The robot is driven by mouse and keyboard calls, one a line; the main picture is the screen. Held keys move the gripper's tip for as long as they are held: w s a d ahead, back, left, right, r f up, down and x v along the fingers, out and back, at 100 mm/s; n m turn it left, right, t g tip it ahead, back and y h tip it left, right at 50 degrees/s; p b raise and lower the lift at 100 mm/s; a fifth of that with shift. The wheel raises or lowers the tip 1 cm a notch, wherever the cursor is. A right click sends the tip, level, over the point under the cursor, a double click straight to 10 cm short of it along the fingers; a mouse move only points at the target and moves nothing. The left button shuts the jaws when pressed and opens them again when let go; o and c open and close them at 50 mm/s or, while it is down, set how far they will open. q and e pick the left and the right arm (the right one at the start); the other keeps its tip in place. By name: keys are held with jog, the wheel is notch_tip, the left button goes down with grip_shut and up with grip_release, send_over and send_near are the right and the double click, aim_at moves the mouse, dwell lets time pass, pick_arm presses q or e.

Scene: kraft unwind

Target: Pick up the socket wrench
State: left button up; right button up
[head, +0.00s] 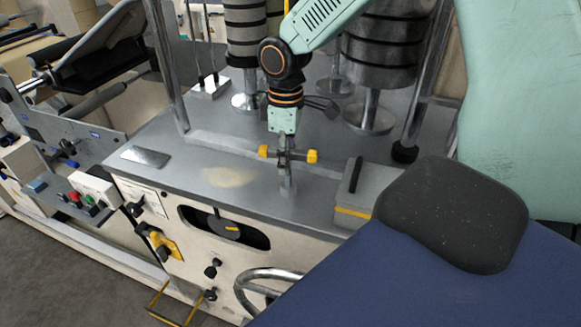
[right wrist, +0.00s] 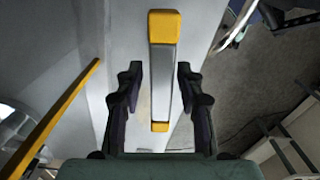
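The socket wrench (head: 312,156) appears to be the piece with a yellow-ended grey crossbar above the grey machine top. A pale metal piece (head: 289,187) shows below it; I cannot tell whether this is its shaft. In the right wrist view the grey bar (right wrist: 162,80) runs lengthwise between my fingers, with a large yellow end at the top and a smaller one below. My right gripper (head: 284,152) points down at the crossbar. Its two fingers (right wrist: 157,90) are spread on either side of the bar, with narrow gaps showing. My left gripper is not in view.
The grey machine top (head: 130,181) has free room left of the wrench, with a small metal plate (head: 145,157) on it. A grey box with a yellow stripe (head: 351,204) stands close on the right. Large dark rolls (head: 378,50) stand behind. A curved metal rail (head: 262,274) is in front.

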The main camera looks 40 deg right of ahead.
aim_at(286, 184)
notch_tip(286, 184, down, 3)
jog(key=shift+s+a+r, duration=0.1)
jog(key=shift+s+r, duration=0.05)
jog(key=shift+r, duration=0.05)
jog(key=shift+w+a+f, duration=0.1)
jog(key=shift+w+f, duration=0.15)
jog(key=shift+f, duration=0.2)
jog(key=shift+s, duration=0.15)
jog(key=shift+c, duration=1.2)
grip_shut()
